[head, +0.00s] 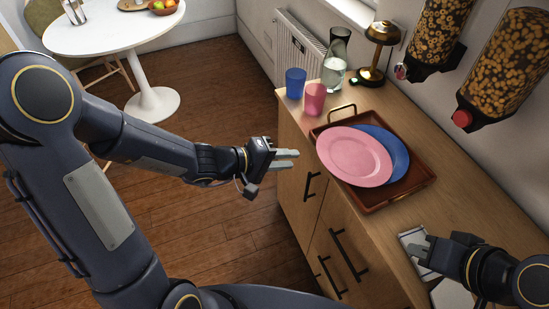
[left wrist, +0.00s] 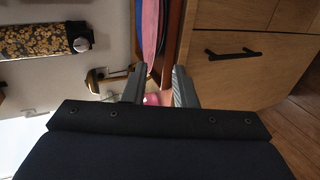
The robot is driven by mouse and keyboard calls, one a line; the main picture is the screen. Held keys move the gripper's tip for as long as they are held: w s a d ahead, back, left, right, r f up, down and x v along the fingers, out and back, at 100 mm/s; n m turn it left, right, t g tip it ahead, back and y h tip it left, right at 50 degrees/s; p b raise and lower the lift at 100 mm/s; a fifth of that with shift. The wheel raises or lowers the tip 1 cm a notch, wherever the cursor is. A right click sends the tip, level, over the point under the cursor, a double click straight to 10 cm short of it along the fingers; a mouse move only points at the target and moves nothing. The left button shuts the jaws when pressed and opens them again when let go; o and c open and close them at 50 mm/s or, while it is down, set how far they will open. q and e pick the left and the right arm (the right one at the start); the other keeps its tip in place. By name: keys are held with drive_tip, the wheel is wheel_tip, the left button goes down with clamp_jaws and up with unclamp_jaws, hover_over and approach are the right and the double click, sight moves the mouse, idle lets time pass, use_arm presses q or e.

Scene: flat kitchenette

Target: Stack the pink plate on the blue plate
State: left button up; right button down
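The pink plate (head: 352,156) lies in the brown tray on the counter, overlapping the blue plate (head: 399,152) and offset to its left. A strip of the blue plate shows at the right; the rest is hidden. I cannot tell whether the pink plate is level. My left gripper (head: 294,158) is just left of the tray, beside the counter front, apart from the pink plate. In the left wrist view its fingers (left wrist: 157,88) are spread with nothing held between them; the pink plate (left wrist: 150,28) shows beyond. My right gripper (head: 418,249) is over the near counter; its finger gap is unclear.
The tray (head: 401,197) has raised walls and a brass handle. A blue cup (head: 295,83), pink cup (head: 314,99), glass carafe (head: 334,72) and lamp (head: 374,60) stand behind it. Dispensers (head: 505,62) hang above. A cupboard handle (head: 311,186) juts out near my left gripper.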

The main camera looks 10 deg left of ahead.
use_arm(q)
drive_tip(key=s+a+r+m+g, duration=0.4)
drive_tip(key=s+r, duration=0.4)
drive_tip(key=s, duration=0.4)
drive_tip(key=s+a+f+m+t+y, duration=0.1)
drive_tip(key=s+a+t+y, duration=0.1)
drive_tip(key=s+a+y, duration=0.5)
drive_tip(key=s+a, duration=0.1)
drive_tip(key=a, duration=0.2)
drive_tip(key=shift+f, duration=0.15)
drive_tip(key=shift+s, duration=0.1)
